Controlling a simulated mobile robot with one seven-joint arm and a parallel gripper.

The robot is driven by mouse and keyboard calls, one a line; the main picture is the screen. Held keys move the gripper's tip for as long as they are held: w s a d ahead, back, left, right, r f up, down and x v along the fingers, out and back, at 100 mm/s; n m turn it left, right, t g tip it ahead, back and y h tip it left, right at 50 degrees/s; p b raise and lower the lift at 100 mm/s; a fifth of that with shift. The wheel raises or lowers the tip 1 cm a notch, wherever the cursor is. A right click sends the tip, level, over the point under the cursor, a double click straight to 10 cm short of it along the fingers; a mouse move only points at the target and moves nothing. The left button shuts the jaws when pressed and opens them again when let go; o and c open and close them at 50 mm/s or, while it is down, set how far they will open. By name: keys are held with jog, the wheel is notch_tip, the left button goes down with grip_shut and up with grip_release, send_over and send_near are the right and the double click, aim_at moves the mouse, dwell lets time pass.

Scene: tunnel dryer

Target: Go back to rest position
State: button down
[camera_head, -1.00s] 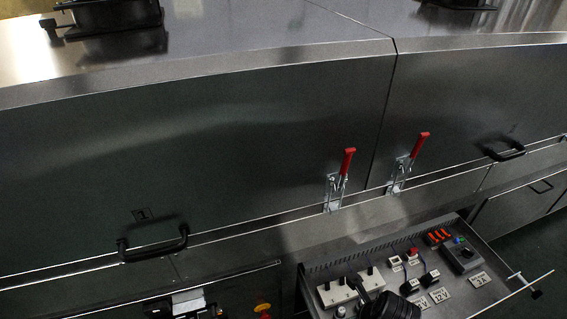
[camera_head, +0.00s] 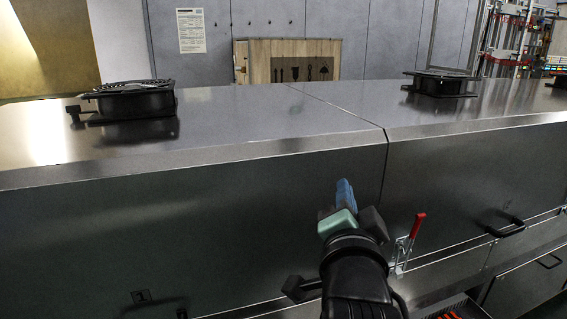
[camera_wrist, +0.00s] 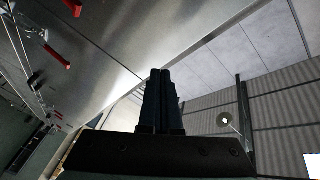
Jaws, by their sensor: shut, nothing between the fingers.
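My gripper (camera_head: 344,190) is raised in front of the steel dryer cover (camera_head: 200,220) in the head view, with its blue fingers pointing up and away. In the wrist view my gripper (camera_wrist: 161,75) has its dark fingers together with nothing between them. The upper wall, ceiling and tilted dryer show behind them. My arm hides part of the dryer front, and the left red-handled latch cannot be seen in the head view.
A red latch (camera_head: 417,226) and a black handle (camera_head: 505,226) are right of my arm. Black fans (camera_head: 132,99) (camera_head: 440,82) sit on the dryer top. A wooden tool board (camera_head: 290,62) stands behind. The space above the dryer is clear.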

jog(key=s+a+r+n+t+y, duration=0.1)
jog(key=s+a+r+n+t, duration=0.25)
jog(key=s+r, duration=0.35)
jog(key=s+a+r+n+t+y, duration=0.1)
jog(key=s+a+r+n+t, duration=0.2)
jog(key=s+r+n, duration=0.5)
jog(key=s+a+r+n+t+y, duration=0.1)
jog(key=s+a+r+t, duration=0.25)
jog(key=r, duration=0.65)
notch_tip(320, 180, up, 16)
jog(key=p, duration=1.7)
jog(key=shift+w+d+g, duration=0.3)
jog(key=shift+d, duration=0.05)
jog(key=shift+d, duration=0.15)
